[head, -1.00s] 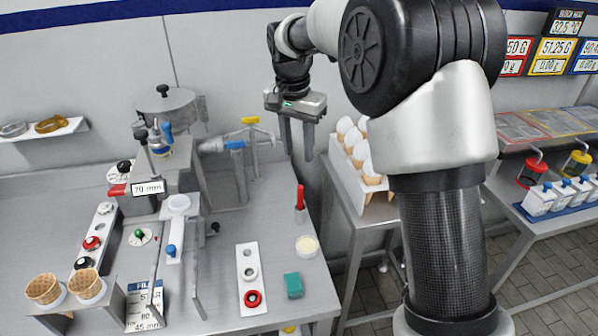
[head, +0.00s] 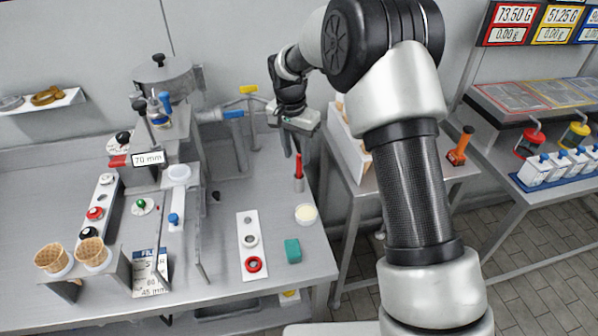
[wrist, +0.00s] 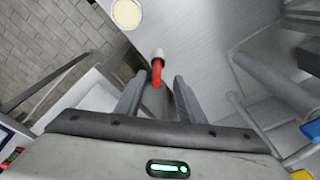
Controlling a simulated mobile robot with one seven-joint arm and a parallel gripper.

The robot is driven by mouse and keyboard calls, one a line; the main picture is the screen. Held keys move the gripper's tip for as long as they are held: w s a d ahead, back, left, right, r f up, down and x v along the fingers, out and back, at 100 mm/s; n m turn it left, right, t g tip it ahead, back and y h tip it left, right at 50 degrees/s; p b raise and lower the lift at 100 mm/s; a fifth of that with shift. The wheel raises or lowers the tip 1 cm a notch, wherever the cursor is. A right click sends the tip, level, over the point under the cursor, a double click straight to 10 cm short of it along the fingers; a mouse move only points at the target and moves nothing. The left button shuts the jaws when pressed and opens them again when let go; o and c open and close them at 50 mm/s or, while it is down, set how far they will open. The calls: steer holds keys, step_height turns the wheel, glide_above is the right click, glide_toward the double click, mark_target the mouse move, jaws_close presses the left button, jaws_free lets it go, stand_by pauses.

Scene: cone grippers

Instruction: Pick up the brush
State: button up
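The brush (head: 299,172) has a red handle at the top and a pale grey lower end. It stands upright near the right edge of the steel table (head: 225,215). In the wrist view the brush (wrist: 157,72) shows ahead of and partly between the two fingers. My gripper (head: 297,149) is above the brush with its fingers pointing down, around the height of the handle's top. In the wrist view my gripper (wrist: 156,84) is open, with a gap on both sides of the red handle. I cannot tell whether a finger touches it.
A round dish of cream-coloured stuff (head: 306,214) and a green block (head: 293,251) lie nearer on the table. A white strip with a red ring (head: 253,264) is beside them. A blue-handled tap (head: 233,114) stands left of my gripper. A side table with a white rack (head: 350,150) is right.

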mark_target(299, 164)
steer(key=f, duration=0.4)
steer(key=shift+d+f, duration=0.35)
steer(key=shift+f, duration=0.05)
jaws_close()
step_height(299, 164, up, 10)
steer(key=shift+r, duration=0.1)
